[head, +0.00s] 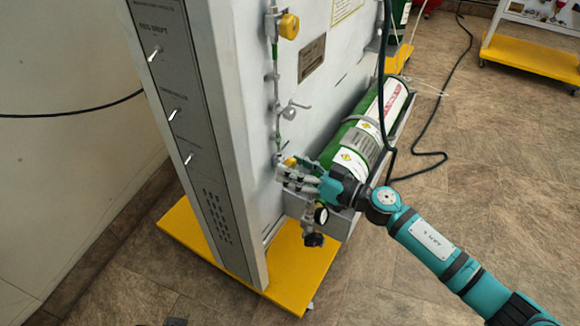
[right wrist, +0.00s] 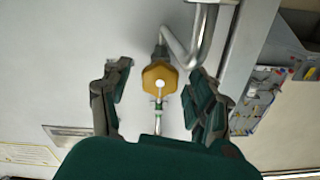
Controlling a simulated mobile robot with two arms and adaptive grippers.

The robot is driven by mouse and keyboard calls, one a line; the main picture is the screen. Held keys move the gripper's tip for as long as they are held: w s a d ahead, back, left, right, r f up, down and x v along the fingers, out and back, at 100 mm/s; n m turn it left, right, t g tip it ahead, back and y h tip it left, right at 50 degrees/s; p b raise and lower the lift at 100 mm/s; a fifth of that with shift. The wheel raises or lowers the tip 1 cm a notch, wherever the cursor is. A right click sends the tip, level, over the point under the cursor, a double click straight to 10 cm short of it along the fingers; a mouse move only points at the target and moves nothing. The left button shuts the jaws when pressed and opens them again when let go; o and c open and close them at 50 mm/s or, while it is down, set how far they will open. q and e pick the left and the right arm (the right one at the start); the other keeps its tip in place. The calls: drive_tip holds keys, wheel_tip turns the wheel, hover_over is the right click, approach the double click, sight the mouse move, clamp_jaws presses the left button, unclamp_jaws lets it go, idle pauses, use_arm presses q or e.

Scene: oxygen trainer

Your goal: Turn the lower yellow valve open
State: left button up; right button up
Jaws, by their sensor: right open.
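The lower yellow valve (head: 290,162) sits low on the pipe on the side of the grey trainer panel, partly hidden behind my right gripper in the head view. My right gripper (head: 286,178) is at the valve, with its arm coming in from the lower right. In the right wrist view the valve's yellow knob (right wrist: 159,77) lies between the fingertips of my open right gripper (right wrist: 160,85), with visible space on both sides. Whether a finger touches the knob cannot be told. An upper yellow valve (head: 289,26) is higher on the same pipe. My left gripper is out of view.
A green gas cylinder (head: 372,125) lies strapped beside the panel, just behind my right gripper. A gauge (head: 321,215) hangs below it. The panel stands on a yellow base (head: 185,226). A dark hose runs down beside the cylinder. The floor at right is mostly clear.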

drive_tip(key=shift+w+a, duration=0.3)
drive_tip(key=shift+a, duration=0.15)
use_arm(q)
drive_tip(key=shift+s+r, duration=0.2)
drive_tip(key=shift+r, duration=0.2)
use_arm(e)
drive_tip(key=c, duration=1.1)
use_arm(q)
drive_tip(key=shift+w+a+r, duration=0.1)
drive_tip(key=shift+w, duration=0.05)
use_arm(e)
drive_tip(key=shift+c, duration=0.4)
drive_tip(key=n+p, duration=0.2)
drive_tip(key=n, duration=0.1)
drive_tip(key=shift+r+n+p, duration=0.1)
drive_tip(key=shift+n+p, duration=0.2)
drive_tip(key=shift+p, duration=0.1)
drive_tip(key=shift+n, duration=0.3)
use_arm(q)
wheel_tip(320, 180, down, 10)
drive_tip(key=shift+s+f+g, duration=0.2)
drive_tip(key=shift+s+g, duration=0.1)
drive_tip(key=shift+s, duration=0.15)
